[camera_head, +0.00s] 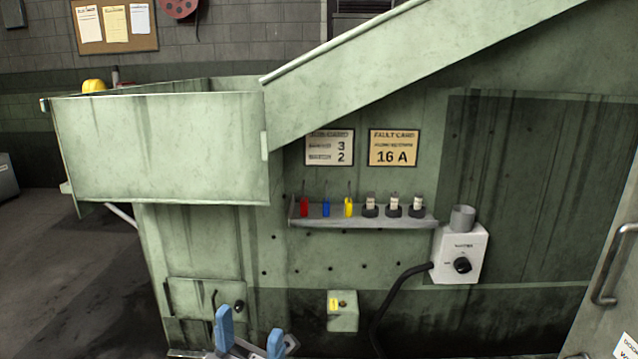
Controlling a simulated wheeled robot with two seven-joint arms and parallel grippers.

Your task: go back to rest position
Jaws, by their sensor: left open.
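My left gripper (250,338) is at the bottom of the head view, left of centre. Its two blue fingertips stand apart, open, with nothing seen between them. It is in front of the lower part of the green machine (330,250), below a small hatch panel (205,300). Whether it touches the machine cannot be told. The rest of that arm is cut off by the lower edge. My right gripper is not in view.
A shelf (400,222) holds red, blue and yellow items and several dark holders with pale pieces. A white switch box (455,252) with a black knob and cable is at its right. A small green box (342,311) is low on the machine. A metal handle (606,270) is far right.

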